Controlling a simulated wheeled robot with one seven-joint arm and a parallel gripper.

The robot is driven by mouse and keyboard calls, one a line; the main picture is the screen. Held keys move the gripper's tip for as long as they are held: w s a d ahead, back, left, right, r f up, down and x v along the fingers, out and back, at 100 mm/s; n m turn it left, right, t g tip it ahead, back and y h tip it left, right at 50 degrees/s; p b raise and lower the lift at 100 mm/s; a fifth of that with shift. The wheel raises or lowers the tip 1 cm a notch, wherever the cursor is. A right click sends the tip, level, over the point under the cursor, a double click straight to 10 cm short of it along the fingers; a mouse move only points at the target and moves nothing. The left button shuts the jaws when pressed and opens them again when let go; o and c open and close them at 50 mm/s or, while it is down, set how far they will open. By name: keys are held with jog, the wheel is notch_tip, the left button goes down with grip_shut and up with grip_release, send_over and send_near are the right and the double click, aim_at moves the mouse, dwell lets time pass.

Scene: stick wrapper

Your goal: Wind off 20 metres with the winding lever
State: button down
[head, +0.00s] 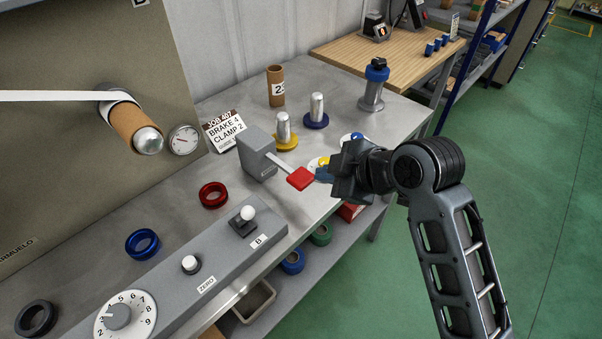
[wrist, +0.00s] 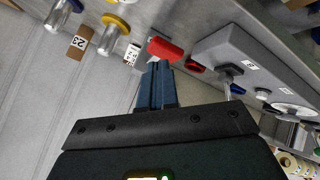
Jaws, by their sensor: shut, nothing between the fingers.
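A lever with a red paddle end (head: 300,179) sticks out from a grey upright block (head: 257,152) on the bench. In the wrist view the red paddle (wrist: 165,48) lies just beyond my fingertips. My gripper (head: 321,173) is shut and empty, its blue fingers close to the paddle's right side; I cannot tell whether they touch it. A cardboard core (head: 136,126) sits on a spindle on the large panel, with a white strip running off to the left. A round gauge (head: 184,140) is beside it, its reading too small to tell.
A grey control box (head: 215,268) in front carries a numbered dial (head: 125,315), a ZERO button (head: 190,264) and a white-knobbed lever (head: 247,213). A job card (head: 223,131), blue and yellow-based posts and a cardboard tube (head: 276,86) stand behind. Coloured rings lie on the bench.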

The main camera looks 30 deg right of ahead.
aim_at(305, 178)
jog(key=w+a+r+n+g+y, duration=0.1)
jog(key=w+a+r+n, duration=0.1)
jog(key=w+r, duration=0.3)
notch_tip(305, 178, up, 3)
jog(key=shift+r+n+y, duration=0.1)
jog(key=shift+n+y, duration=0.3)
jog(key=shift+n, duration=0.5)
jog(key=shift+w, duration=0.1)
jog(key=shift+f+b, duration=1.2)
jog(key=shift+f, duration=3.25)
jog(key=shift+f, duration=0.1)
jog(key=shift+f, duration=0.3)
